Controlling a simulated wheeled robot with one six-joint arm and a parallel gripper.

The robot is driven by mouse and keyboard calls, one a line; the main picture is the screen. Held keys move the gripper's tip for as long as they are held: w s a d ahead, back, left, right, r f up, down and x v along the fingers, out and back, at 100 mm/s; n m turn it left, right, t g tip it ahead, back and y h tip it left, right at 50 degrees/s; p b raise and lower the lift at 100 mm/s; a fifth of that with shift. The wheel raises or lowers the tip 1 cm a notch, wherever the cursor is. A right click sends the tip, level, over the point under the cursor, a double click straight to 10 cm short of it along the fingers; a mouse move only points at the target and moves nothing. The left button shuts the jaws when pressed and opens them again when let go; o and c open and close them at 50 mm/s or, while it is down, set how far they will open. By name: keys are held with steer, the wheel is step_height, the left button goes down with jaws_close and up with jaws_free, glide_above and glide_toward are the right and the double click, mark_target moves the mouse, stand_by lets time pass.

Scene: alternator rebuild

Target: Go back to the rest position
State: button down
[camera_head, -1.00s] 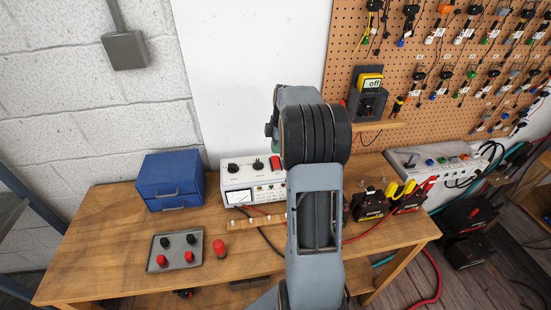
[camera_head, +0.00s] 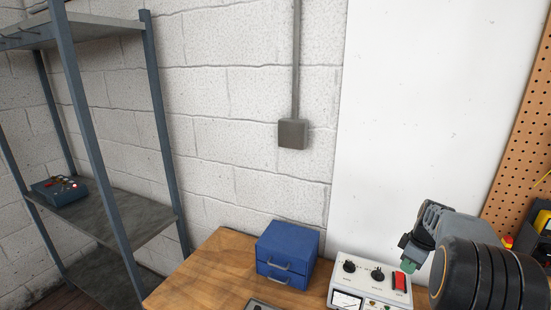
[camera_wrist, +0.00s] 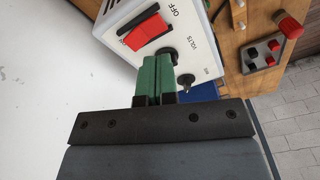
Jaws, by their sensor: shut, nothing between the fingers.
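My gripper (camera_wrist: 157,78) is in the wrist view with its two green fingers together, shut and empty. It also shows in the head view (camera_head: 405,266) at the lower right, near the white tester box. The tester (camera_head: 372,280) has two black knobs and a red switch (camera_head: 399,281). In the wrist view the red switch (camera_wrist: 146,32) and the word OFF lie just beyond the fingers. How far the fingertips are from the box I cannot tell.
A blue drawer box (camera_head: 287,254) stands on the wooden bench (camera_head: 205,270). A grey tray (camera_wrist: 262,55) with red and black knobs lies on it. A metal shelf (camera_head: 120,215) at the left holds a blue box (camera_head: 60,190). The pegboard (camera_head: 520,170) is at the right.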

steer(key=s+a+m, duration=0.2)
steer(key=m, duration=0.1)
steer(key=s+a+m, duration=0.1)
steer(key=m, duration=0.1)
steer(key=shift+s+f, duration=0.1)
steer(key=shift+f, duration=0.2)
steer(key=s+a+r+m+t, duration=0.2)
steer(key=s+a+r, duration=0.1)
steer(key=s+a, duration=0.4)
steer(key=s+a+r+m+t+h, duration=0.1)
steer(key=s+a+r, duration=0.3)
steer(key=a, duration=0.9)
steer(key=s+t, duration=0.1)
steer(key=s, duration=0.2)
steer(key=shift+s+a+r+m, duration=0.2)
steer(key=shift+r+m, duration=0.05)
steer(key=shift+m, duration=0.15)
steer(key=shift+d, duration=0.15)
